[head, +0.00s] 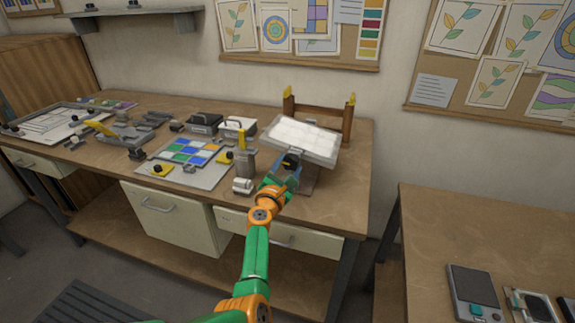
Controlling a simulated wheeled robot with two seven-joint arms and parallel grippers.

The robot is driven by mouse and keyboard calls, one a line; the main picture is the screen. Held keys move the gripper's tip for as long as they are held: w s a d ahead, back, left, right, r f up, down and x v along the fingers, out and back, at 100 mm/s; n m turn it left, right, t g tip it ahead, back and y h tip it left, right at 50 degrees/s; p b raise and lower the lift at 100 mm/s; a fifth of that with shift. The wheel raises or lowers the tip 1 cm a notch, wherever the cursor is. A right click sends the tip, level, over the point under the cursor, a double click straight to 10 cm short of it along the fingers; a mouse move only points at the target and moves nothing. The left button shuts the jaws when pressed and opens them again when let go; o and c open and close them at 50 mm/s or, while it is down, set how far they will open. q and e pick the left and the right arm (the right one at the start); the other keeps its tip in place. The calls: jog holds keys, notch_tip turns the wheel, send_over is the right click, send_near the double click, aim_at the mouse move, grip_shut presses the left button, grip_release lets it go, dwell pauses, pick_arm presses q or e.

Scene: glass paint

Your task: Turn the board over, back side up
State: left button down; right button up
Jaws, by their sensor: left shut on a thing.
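A pale board (303,139) with a faint grid on its face is tilted above the right end of the workbench. A wooden stand (318,112) with yellow-tipped posts is behind it. My left gripper (288,167) is at the board's near edge, shut on it near a dark knob-like part. The fingertips are small and partly hidden against that edge. Whether the board also touches the stand or a support beneath cannot be told. My right gripper is not in view.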

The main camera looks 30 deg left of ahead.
pick_arm(q)
jog(key=shift+n, duration=1.1)
jog(key=shift+c, duration=0.8)
grip_release()
jog(key=shift+d, duration=0.1)
jog(key=p+v, duration=0.2)
jog(key=v, duration=0.5)
